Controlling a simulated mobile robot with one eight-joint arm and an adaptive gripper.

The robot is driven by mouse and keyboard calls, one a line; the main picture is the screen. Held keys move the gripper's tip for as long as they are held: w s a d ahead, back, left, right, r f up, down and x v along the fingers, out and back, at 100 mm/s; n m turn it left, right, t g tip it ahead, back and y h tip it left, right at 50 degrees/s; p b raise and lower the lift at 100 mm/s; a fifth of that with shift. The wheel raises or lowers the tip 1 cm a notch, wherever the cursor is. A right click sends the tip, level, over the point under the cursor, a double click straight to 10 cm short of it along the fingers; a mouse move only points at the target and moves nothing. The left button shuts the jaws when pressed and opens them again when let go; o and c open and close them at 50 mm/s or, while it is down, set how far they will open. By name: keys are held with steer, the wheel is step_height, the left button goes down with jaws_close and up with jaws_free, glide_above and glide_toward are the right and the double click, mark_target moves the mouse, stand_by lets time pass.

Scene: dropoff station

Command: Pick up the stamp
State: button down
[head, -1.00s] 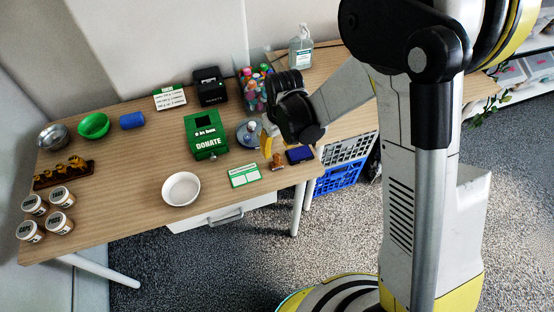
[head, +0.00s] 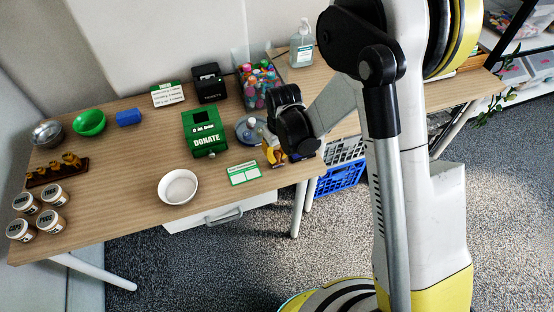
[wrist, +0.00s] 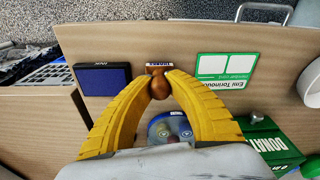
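The stamp (wrist: 158,86) has a round brown wooden knob and a small brown base with a white label. It stands near the front edge of the wooden table in the wrist view, and its base looks to be on the tabletop. My gripper (wrist: 160,78) has two curved yellow fingers that reach down around the knob, with one on each side and both seeming to touch it. In the head view my gripper (head: 271,152) covers much of the stamp (head: 280,158). The dark blue ink pad (wrist: 103,79) lies just left of the stamp in the wrist view.
A green and white card (head: 243,173) lies beside the stamp. A green donation box (head: 204,131), a round blue-grey item (head: 245,131), a white bowl (head: 178,187) and a bin of colourful items (head: 260,86) stand nearby. The table's front edge is close.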

mark_target(278, 151)
steer(key=shift+r, duration=0.15)
steer(key=shift+r, duration=0.35)
steer(key=r+p, duration=0.1)
steer(key=r, duration=0.1)
steer(key=r+p, duration=0.1)
steer(key=r, duration=0.1)
steer(key=shift+d+p, duration=0.25)
steer(key=shift+p, duration=0.05)
steer(key=s+d+r+p, duration=0.2)
steer(key=d+r, duration=0.4)
steer(key=d, duration=0.5)
steer(key=shift+s+p, duration=0.25)
steer(key=shift+p, duration=0.45)
